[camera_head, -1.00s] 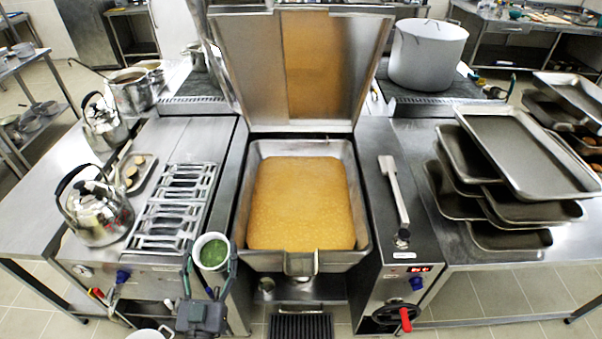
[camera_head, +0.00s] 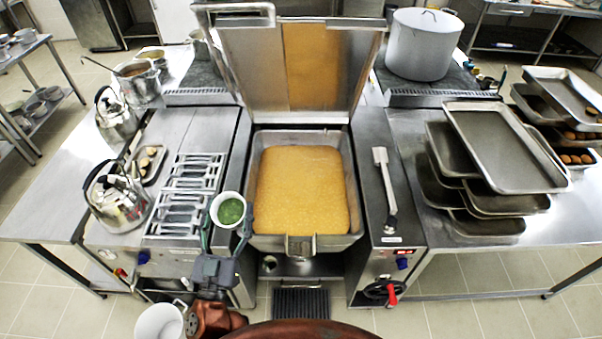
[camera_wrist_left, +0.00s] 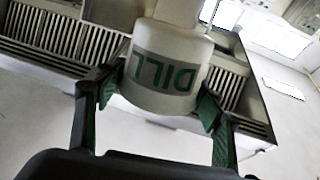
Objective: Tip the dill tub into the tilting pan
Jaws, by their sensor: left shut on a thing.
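The dill tub (camera_head: 230,199) is a white round tub with green dill inside, open at the top. My left gripper (camera_head: 230,222) is shut on it and holds it upright at the front left corner of the tilting pan. In the left wrist view the tub's label reads DILL (camera_wrist_left: 165,75), and the gripper's fingers (camera_wrist_left: 158,100) press on both its sides. The tilting pan (camera_head: 358,208) holds an orange-yellow, level filling, and its lid (camera_head: 254,80) stands open behind it. My right gripper is not in view.
Steel kettles (camera_head: 117,200) and a grate (camera_head: 187,195) are left of the pan. A grey-handled tool (camera_head: 385,185) lies on the panel at its right. Stacked trays (camera_head: 503,150) fill the right counter. A white pot (camera_head: 160,322) is at the lower left.

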